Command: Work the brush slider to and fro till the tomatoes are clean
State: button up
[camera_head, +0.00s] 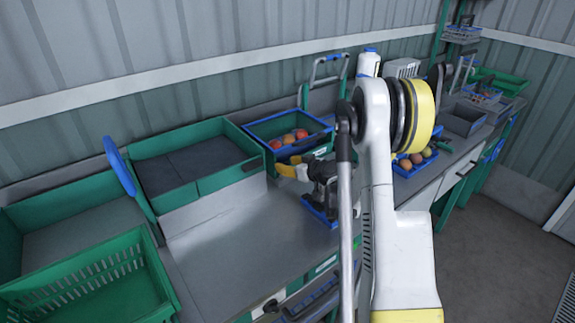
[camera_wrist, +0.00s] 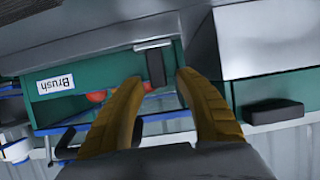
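The brush box (camera_head: 262,131) is green with a blue rim and stands at the back of the bench, with red and orange tomatoes (camera_head: 289,139) inside. In the wrist view its green front (camera_wrist: 110,72) carries an upside-down "Brush" label (camera_wrist: 56,84). A dark upright block, seemingly the slider handle (camera_wrist: 156,68), shows between my fingertips. My gripper (camera_wrist: 160,77) is open, with a yellow finger on each side of the handle and gaps visible. In the head view my gripper (camera_head: 285,171) is at the box's front, and the handle cannot be made out.
A green bin with dark panels (camera_head: 205,130) stands left of the box. An empty green crate (camera_head: 90,285) is front left. A small blue tray (camera_head: 318,212) lies below my gripper. More tomatoes (camera_head: 416,158) sit right of my arm. The grey bench (camera_head: 235,235) is clear in front.

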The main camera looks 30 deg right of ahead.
jog(key=shift+s, duration=0.15)
jog(key=v, duration=1.1)
jog(key=shift+s+r, duration=0.15)
jog(key=shift+s, duration=0.2)
jog(key=s+a+r+g+y, duration=0.1)
jog(key=s+a+r+g, duration=0.2)
jog(key=a, duration=0.7)
jog(key=s+a+r+g, duration=0.1)
jog(key=s+a+r, duration=0.35)
jog(key=a, duration=0.55)
jog(key=s+a+g+h, duration=0.1)
jog(key=s+a, duration=0.3)
jog(key=s, duration=0.4)
jog(key=s+a+r+m+g+h, duration=0.1)
jog(key=s+a, duration=0.3)
jog(key=s, duration=0.4)
jog(key=shift+r, duration=0.15)
